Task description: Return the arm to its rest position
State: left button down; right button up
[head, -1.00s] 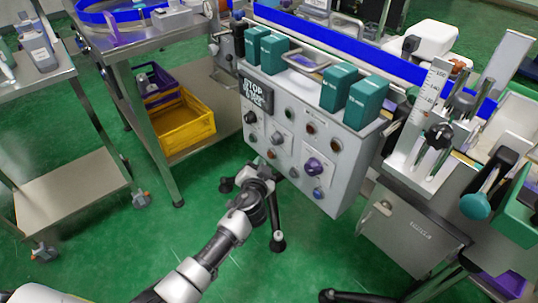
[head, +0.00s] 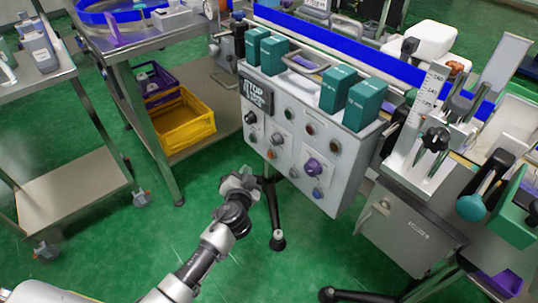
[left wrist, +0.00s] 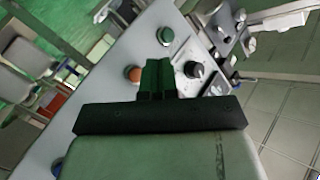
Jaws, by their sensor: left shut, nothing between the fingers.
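My left gripper (head: 240,180) is in front of the grey control box, left of its lower knobs. In the left wrist view its dark fingers (left wrist: 157,76) are together with nothing between them. The control box (head: 330,200) carries several knobs and buttons, including a purple knob (head: 313,168). In the left wrist view, a green button (left wrist: 166,36), an orange button (left wrist: 133,74) and a black knob (left wrist: 193,70) show beyond the fingers. The gripper appears apart from the panel. My right gripper is not in view.
Teal boxes (head: 338,88) stand on top of the control box. A metal cart (head: 75,182) is at the left, and a yellow crate (head: 180,122) sits on a lower shelf behind. A black stand leg (head: 275,205) is close to my gripper. Green floor is open at the lower left.

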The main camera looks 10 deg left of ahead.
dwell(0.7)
